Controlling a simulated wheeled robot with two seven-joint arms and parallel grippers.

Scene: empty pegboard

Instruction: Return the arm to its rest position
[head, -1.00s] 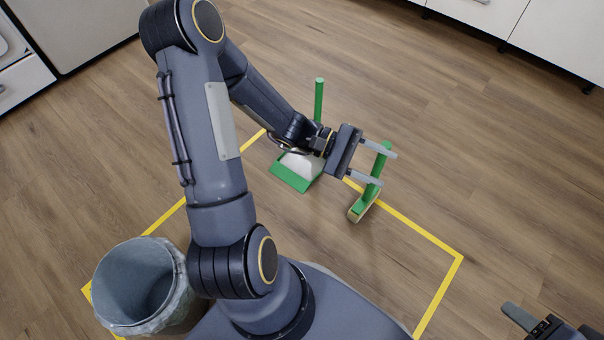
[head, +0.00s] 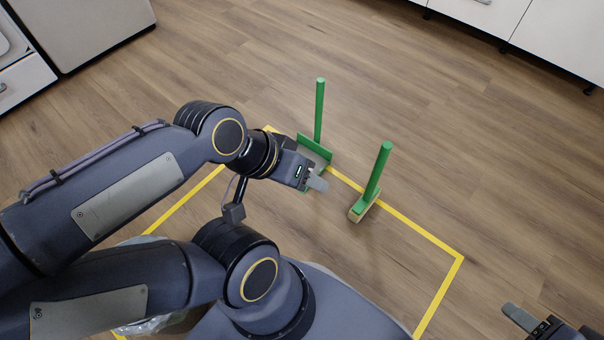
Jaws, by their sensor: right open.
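My left arm comes in from the left, bent low over the floor. Its gripper (head: 315,183) is in front of the dustpan and hides much of the pan. I see this gripper from the side, with its fingers overlapping, so its opening does not show. No object shows in it. My right gripper (head: 540,324) is at the bottom right corner, cut by the frame edge. It is open, with one grey finger clearly seen and nothing visible in it.
A green dustpan (head: 319,112) with an upright handle and a green-handled brush (head: 373,180) stand on the wood floor by a yellow tape outline (head: 420,234). A bin liner (head: 160,325) shows under my left arm; the bin is mostly hidden. Cabinets line the back.

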